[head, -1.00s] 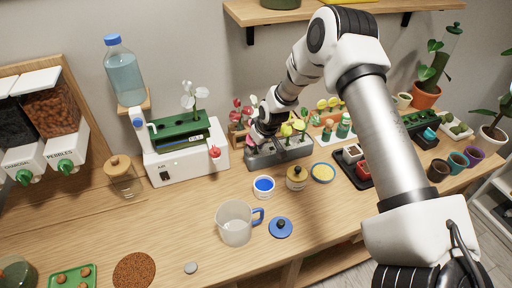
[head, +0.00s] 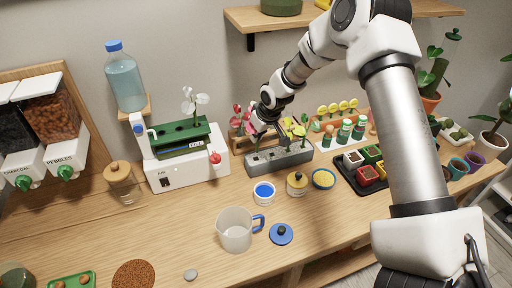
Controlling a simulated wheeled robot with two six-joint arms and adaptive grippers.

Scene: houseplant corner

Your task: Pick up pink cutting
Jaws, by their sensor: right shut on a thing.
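My right gripper (head: 257,130) is above the left part of the grey slotted block (head: 290,157), fingers pointing down. It is shut on what looks like the pink cutting (head: 249,127), whose pink leaves show at the fingers' left side. The stem is too small and too covered by the fingers to make out. Other pink-red leaves (head: 238,113) stand just behind, at the wooden rack. Yellow-green cuttings (head: 297,130) stand at the block, right of the gripper. My left gripper is not in view.
A white machine with a green holder (head: 183,138) and a white-leaved cutting (head: 195,100) stands left. A blue-filled cup (head: 263,193), a yellow jar (head: 297,183) and a clear jug (head: 235,230) stand in front. A black tray of pots (head: 345,176) is right.

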